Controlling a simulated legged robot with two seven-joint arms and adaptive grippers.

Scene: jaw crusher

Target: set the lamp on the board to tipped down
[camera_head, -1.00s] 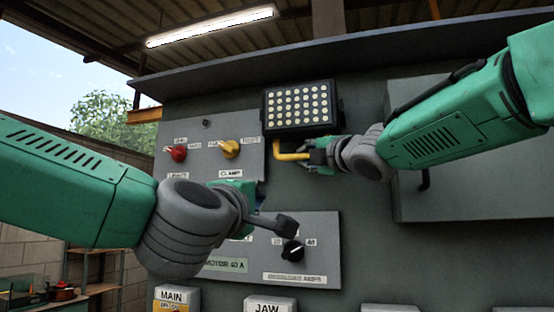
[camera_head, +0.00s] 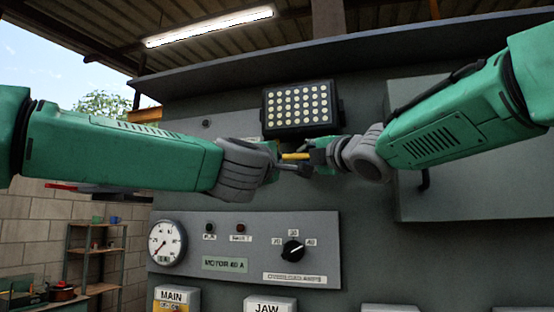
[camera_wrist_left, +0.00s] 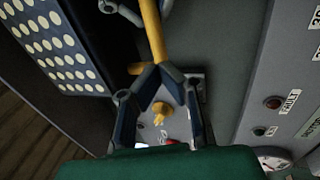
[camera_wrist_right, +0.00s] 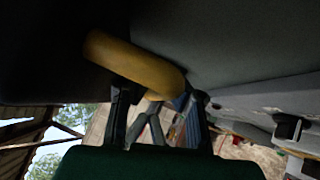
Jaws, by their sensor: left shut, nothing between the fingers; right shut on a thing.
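The lamp (camera_head: 301,105), a black box with rows of pale round lights, is on the grey board (camera_head: 232,100), its lit face toward me; its exact tilt is hard to tell. A yellow handle (camera_head: 295,156) hangs below it. My right gripper (camera_head: 318,156) is shut on the handle's right part. In the right wrist view the handle (camera_wrist_right: 135,66) crosses between the fingers. My left gripper (camera_head: 282,162) is shut and empty at the handle's left end. In the left wrist view its fingertips (camera_wrist_left: 162,76) are close to the handle (camera_wrist_left: 152,35); I cannot tell whether they touch.
Below are a gauge (camera_head: 166,243), a black dial (camera_head: 293,251) and boxes labelled MAIN (camera_head: 172,297) and JAW (camera_head: 268,305). My left arm hides the red and yellow knobs in the head view; a yellow knob (camera_wrist_left: 161,112) shows in the left wrist view. A grey cabinet (camera_head: 470,195) protrudes at right.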

